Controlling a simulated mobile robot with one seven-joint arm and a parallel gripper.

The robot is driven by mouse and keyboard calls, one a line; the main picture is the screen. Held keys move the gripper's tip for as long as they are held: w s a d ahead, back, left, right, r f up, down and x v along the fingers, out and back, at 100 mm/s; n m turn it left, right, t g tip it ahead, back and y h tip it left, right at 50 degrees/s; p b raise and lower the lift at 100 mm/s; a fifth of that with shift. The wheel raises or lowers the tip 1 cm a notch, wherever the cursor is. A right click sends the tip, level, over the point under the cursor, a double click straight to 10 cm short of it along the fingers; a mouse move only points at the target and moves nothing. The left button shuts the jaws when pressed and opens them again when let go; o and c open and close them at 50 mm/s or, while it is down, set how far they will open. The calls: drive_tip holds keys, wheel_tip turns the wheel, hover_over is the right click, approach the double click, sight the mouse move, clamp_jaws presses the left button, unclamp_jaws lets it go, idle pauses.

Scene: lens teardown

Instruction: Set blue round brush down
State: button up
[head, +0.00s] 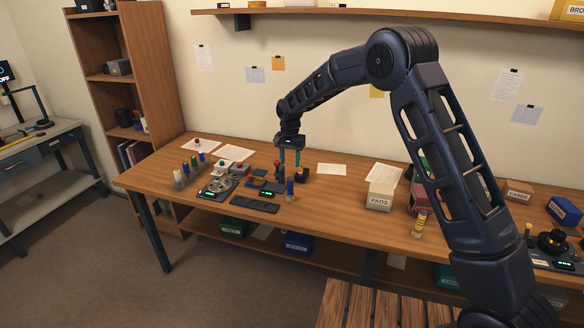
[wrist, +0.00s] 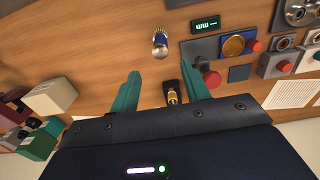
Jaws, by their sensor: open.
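A blue brush-like piece with a pale metal end (head: 290,189) stands upright on the wooden table, apart from other things. It also shows from above in the wrist view (wrist: 160,43), beyond my fingertips. My gripper (head: 289,163) is open and points down over the table, behind the blue piece in the head view. In the wrist view its two teal fingers (wrist: 162,80) are spread, with nothing held between them. The blue piece is not touching either finger. Its bristles are too small to make out.
A black block with a yellow part (wrist: 172,94) stands below, between the finger lines. A red-topped knob (wrist: 210,79) is close to the right finger. A small green-lit display (wrist: 205,24) lies nearby. A PADS box (head: 379,201) stands right; bare table lies between.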

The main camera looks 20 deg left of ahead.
drive_tip(key=shift+r, duration=0.25)
drive_tip(key=shift+d+r, duration=0.1)
drive_tip(key=d+r+t+y, duration=0.1)
drive_tip(key=d+r, duration=0.8)
drive_tip(key=d, duration=0.4)
drive_tip(key=d+r, duration=0.9)
drive_tip(key=d, duration=0.4)
drive_tip(key=s+d+r+t, duration=0.1)
drive_tip(key=s+d+r, duration=0.25)
drive_tip(key=d, duration=0.55)
drive_tip(key=s+d+r, duration=0.3)
drive_tip(key=s+d, duration=0.2)
drive_tip(key=d, duration=0.3)
drive_tip(key=s+d+f+t, duration=0.1)
drive_tip(key=s+d, duration=0.7)
drive_tip(key=s, duration=0.2)
drive_tip(key=s+d+f+t+h, duration=0.1)
drive_tip(key=s+d+f, duration=0.1)
drive_tip(key=s+d, duration=0.6)
drive_tip(key=s, duration=0.3)
drive_tip(key=shift+d+f+t, duration=0.25)
drive_tip(key=shift+d+t, duration=0.05)
drive_tip(key=shift+d, duration=0.1)
